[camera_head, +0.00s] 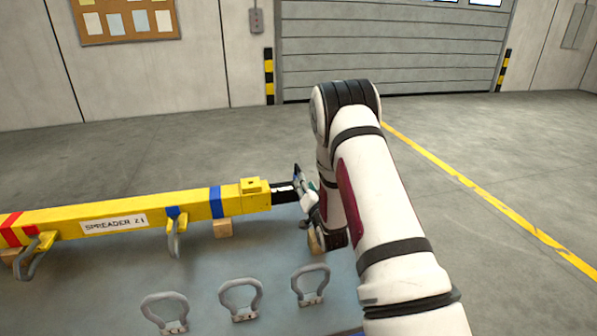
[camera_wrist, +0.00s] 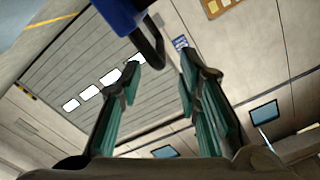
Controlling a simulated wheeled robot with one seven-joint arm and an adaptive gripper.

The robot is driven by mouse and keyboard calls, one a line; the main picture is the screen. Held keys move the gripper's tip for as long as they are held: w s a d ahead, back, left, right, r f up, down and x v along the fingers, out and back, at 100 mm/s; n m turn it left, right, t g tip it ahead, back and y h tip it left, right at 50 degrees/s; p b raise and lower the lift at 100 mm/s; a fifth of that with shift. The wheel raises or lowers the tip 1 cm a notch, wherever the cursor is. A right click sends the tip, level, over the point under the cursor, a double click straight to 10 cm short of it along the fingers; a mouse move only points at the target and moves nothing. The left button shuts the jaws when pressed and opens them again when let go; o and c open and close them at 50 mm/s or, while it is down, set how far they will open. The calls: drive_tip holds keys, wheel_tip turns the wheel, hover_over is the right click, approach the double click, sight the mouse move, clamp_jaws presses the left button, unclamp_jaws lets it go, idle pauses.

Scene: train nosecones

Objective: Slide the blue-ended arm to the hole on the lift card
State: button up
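The yellow spreader beam (camera_head: 150,215), labelled "SPREADER 21", lies across the bench in the head view. It has a blue band near its right end, where a dark inner arm (camera_head: 284,193) with pale marks sticks out. The arm's outer end is mostly hidden by my gripper (camera_head: 308,200). In the wrist view a blue end piece (camera_wrist: 122,18) with a dark hook (camera_wrist: 151,50) hangs in from the top. My gripper (camera_wrist: 159,72) has its teal-padded fingers apart, with the hook between or just beyond the tips; contact cannot be told. No lift card is recognisable.
The blue-grey bench (camera_head: 210,265) carries three loose grey shackles, one of them in the middle (camera_head: 240,298). Wooden blocks (camera_head: 223,228) support the beam. Open concrete floor (camera_head: 470,160) lies to the right, with a roller door behind.

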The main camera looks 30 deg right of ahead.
sight(299, 168)
drive_tip(key=x, duration=0.9)
drive_tip(key=shift+w+d, duration=0.15)
drive_tip(key=shift+w, duration=0.25)
clamp_jaws()
